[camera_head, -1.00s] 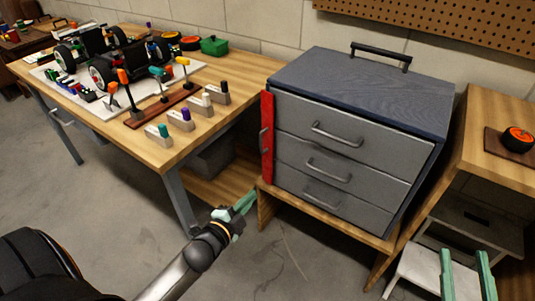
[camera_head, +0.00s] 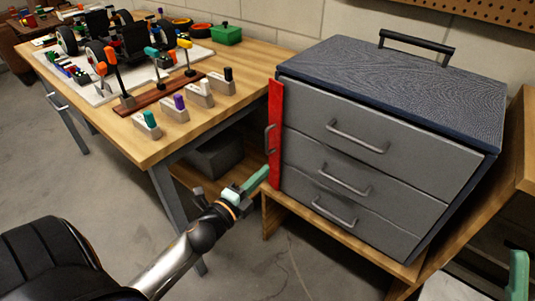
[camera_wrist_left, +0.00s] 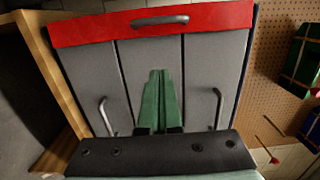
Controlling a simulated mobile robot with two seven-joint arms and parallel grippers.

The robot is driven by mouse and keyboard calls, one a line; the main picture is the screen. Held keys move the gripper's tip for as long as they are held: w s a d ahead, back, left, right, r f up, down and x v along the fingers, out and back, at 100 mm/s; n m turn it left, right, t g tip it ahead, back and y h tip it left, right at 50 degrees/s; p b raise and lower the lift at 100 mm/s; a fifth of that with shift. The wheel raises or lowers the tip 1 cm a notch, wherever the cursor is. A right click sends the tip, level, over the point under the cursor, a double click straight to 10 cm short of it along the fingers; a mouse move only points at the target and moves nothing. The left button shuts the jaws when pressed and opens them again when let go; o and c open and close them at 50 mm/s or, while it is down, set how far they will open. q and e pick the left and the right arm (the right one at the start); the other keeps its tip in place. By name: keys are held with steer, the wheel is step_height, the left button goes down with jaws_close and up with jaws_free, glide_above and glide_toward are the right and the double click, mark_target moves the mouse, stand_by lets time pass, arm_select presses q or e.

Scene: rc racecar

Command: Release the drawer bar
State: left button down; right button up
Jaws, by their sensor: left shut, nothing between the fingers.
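The red drawer bar (camera_head: 276,125) stands upright along the left edge of a grey drawer chest (camera_head: 395,85). A small grey handle (camera_head: 268,140) is on the bar. In the wrist view the bar (camera_wrist_left: 220,17) crosses the top, with its handle (camera_wrist_left: 160,20) at the middle. The bar lies across the ends of the three drawers. My left gripper (camera_head: 264,174) is shut and empty, close to the bar's lower end; I cannot tell whether it touches. In the wrist view its fingers (camera_wrist_left: 160,78) point toward the bar's handle. Only one finger of my right gripper (camera_head: 517,275) shows.
The chest stands on a low wooden stand (camera_head: 340,245). Its three drawers (camera_head: 360,158) look closed and have grey handles. A wooden workbench (camera_head: 150,150) with a model car (camera_head: 125,40) and several tools stands to the left. Open grey floor lies in front.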

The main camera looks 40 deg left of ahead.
mark_target(278, 141)
arm_select(q)
steer(key=w+b, duration=0.1)
steer(key=w, duration=0.8)
steer(key=shift+w+b, duration=0.35)
steer(key=a, duration=0.2)
steer(key=shift+s+a+f+b, duration=0.1)
steer(key=shift+s+a+b, duration=0.2)
steer(key=shift+s+a, duration=0.2)
steer(key=shift+a, duration=0.35)
steer(key=shift+s+a+m+h, duration=0.15)
steer(key=shift+m+h, duration=0.35)
steer(key=shift+h, duration=0.25)
steer(key=shift+a+m+h, duration=0.15)
steer(key=shift+m+h, duration=0.35)
steer(key=shift+h, duration=0.25)
